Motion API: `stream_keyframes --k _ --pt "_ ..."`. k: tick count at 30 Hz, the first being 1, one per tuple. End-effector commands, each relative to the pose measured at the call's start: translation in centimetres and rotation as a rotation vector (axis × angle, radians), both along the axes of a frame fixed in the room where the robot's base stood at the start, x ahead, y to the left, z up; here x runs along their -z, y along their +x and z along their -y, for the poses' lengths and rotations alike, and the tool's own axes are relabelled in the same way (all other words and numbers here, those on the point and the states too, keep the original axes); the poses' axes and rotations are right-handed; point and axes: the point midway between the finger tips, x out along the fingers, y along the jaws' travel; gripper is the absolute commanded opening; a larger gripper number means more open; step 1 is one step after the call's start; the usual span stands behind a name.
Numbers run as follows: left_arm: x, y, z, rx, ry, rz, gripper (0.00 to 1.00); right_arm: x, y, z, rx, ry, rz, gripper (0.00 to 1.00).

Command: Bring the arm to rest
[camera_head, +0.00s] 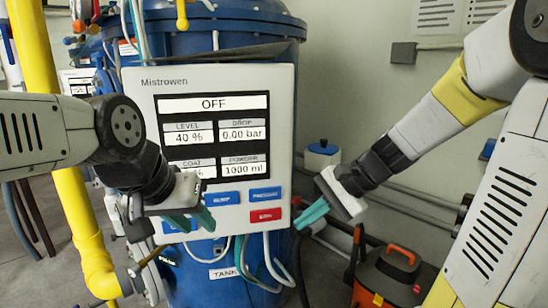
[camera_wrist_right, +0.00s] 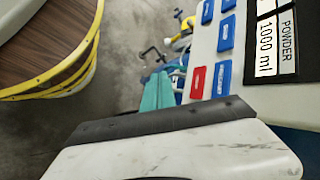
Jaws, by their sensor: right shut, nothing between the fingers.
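My right gripper (camera_head: 312,213) has teal fingers shut together with nothing between them. It hangs in the air just right of the control panel's lower right corner. In the right wrist view its teal fingers (camera_wrist_right: 157,92) show beside the panel's edge. My left gripper (camera_head: 190,220) has teal fingers in front of the panel's lower left part, and whether they are open or shut is unclear. I see nothing held in it. The white control panel (camera_head: 283,130) reads OFF, level 40 %, drop 0.00 bar and powder 1000 ml. My left gripper and wrist hide part of the panel.
A blue tank (camera_head: 235,30) stands behind the panel. A yellow pipe (camera_head: 85,220) runs down at the left. An orange and black case (camera_head: 385,275) stands low at the right, near hoses. In the wrist view, a yellow-rimmed round brown surface (camera_wrist_right: 45,30) is at upper left.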

Motion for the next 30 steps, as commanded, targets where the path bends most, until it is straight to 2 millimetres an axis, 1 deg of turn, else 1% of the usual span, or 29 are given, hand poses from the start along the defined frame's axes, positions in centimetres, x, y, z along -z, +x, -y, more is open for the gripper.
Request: stream_keyframes --k 1,3,6,9,12,15,18,30 --pt "0.0 0.0 0.0 0.0 0.0 0.0 0.35 -1.0 -1.7 0.2 -0.072 -0.086 0.081 0.0" --pt "0.0 0.0 0.0 0.0 0.0 0.0 0.35 -1.8 -3.7 1.1 -0.166 -0.206 0.182 0.0" --pt "0.0 0.0 0.0 0.0 0.0 0.0 0.35 -3.0 -6.1 2.6 -0.287 -0.372 0.33 0.0" --pt "0.0 0.0 0.0 0.0 0.0 0.0 0.35 -4.1 -7.8 4.2 -0.385 -0.518 0.461 0.0" --pt "0.0 0.0 0.0 0.0 0.0 0.0 0.35 -5.0 -8.8 5.5 -0.453 -0.63 0.563 0.0" --pt "0.0 0.0 0.0 0.0 0.0 0.0 0.35 -5.7 -9.4 6.4 -0.492 -0.702 0.629 0.0" --pt "0.0 0.0 0.0 0.0 0.0 0.0 0.35 -5.9 -9.6 6.8 -0.512 -0.738 0.657 0.0" --pt "0.0 0.0 0.0 0.0 0.0 0.0 0.35 -5.9 -9.6 6.9 -0.515 -0.745 0.661 0.0"
